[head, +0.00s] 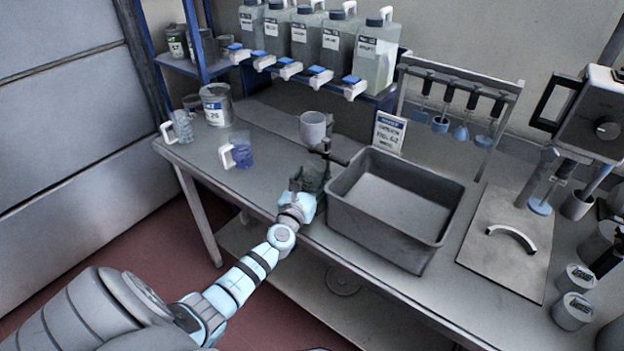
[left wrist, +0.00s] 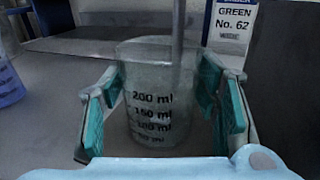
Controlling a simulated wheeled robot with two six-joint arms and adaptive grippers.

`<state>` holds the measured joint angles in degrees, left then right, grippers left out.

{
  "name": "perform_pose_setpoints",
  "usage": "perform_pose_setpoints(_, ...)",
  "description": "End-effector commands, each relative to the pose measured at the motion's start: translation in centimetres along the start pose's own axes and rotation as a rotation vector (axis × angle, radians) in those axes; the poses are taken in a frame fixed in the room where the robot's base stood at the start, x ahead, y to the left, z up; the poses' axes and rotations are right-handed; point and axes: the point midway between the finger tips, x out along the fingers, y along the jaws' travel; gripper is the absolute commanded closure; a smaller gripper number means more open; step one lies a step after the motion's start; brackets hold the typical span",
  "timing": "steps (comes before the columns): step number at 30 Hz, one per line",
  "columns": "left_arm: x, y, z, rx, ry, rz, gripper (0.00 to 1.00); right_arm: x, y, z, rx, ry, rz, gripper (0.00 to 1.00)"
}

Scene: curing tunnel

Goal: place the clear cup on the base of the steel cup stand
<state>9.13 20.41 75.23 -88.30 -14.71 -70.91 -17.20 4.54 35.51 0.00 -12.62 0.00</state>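The clear cup (left wrist: 150,100), marked with a scale in ml, sits upright between the teal finger pads of my left gripper (left wrist: 160,105). A thin steel upright (left wrist: 179,30), seemingly of the cup stand, shows above and through the cup. Its dark clamp (head: 325,148) shows in the head view. The stand's base is hidden, so I cannot tell whether the cup touches it. My right gripper is out of view.
A deep grey bin (head: 345,205) stands close right of my left gripper. A blue-tinted cup (head: 242,153) and a pale cup (head: 183,128) stand to the left. The table between is clear.

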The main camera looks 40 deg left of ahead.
Motion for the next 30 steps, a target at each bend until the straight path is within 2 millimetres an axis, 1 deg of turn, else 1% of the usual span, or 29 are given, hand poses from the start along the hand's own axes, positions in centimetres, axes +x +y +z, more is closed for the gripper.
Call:
perform_pose_setpoints(9, 0.0, 0.0, 0.1, 0.0, 0.0, 0.0, 0.37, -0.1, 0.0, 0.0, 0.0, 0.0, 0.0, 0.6)
perform_pose_setpoints(12, 0.0, 0.0, 0.5, 0.0, 0.0, 0.0, 0.37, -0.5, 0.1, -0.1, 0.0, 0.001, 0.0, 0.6)
perform_pose_setpoints(14, -0.6, 0.0, 0.4, 0.001, 0.003, -0.001, 0.37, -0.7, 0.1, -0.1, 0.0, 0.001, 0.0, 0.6)
perform_pose_setpoints(17, -2.4, 0.0, 0.5, 0.0, 0.003, -0.001, 0.37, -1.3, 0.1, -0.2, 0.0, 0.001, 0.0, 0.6)
perform_pose_setpoints(24, -8.2, 0.0, 0.3, 0.0, 0.003, -0.001, 0.37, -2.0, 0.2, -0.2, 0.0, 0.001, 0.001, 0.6)
perform_pose_setpoints(27, -10.2, 0.0, 0.3, -0.001, 0.002, 0.0, 0.37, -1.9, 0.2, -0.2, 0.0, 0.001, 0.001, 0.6)
perform_pose_setpoints(30, -11.4, 0.0, 0.3, -0.001, 0.002, -0.001, 0.37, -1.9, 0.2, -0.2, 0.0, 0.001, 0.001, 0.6)
